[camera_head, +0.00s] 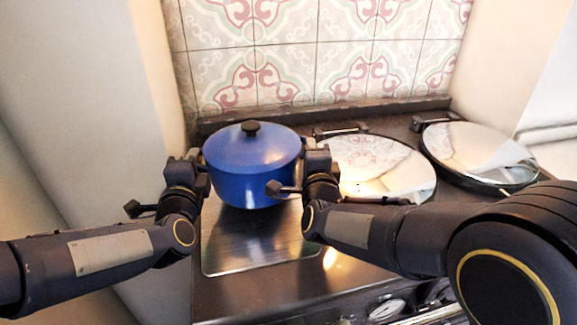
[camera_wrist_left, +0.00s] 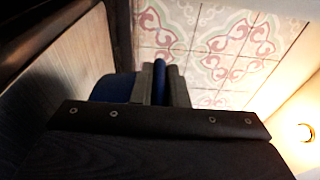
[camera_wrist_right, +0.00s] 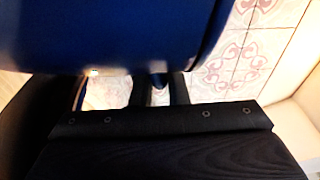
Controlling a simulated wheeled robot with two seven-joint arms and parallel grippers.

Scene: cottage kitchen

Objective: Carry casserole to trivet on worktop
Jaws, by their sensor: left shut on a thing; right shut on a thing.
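The blue casserole (camera_head: 252,172), with its lid on and a black knob on top, is upright between my grippers in the head view. My left gripper (camera_head: 200,168) is shut on its left handle, and the left wrist view shows a blue handle (camera_wrist_left: 160,78) between the fingers. My right gripper (camera_head: 309,160) is shut on the opposite handle. The casserole's blue wall (camera_wrist_right: 110,35) fills the upper left of the right wrist view. I cannot tell whether its base touches the surface below. I see no trivet in these views.
A bare brushed metal plate (camera_head: 258,252) lies below and in front of the casserole on the dark range top. Two round shiny lids (camera_head: 375,168) (camera_head: 478,152) are to the right. A patterned tile wall (camera_head: 330,75) stands behind, and a pale wall (camera_head: 100,90) is close on the left.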

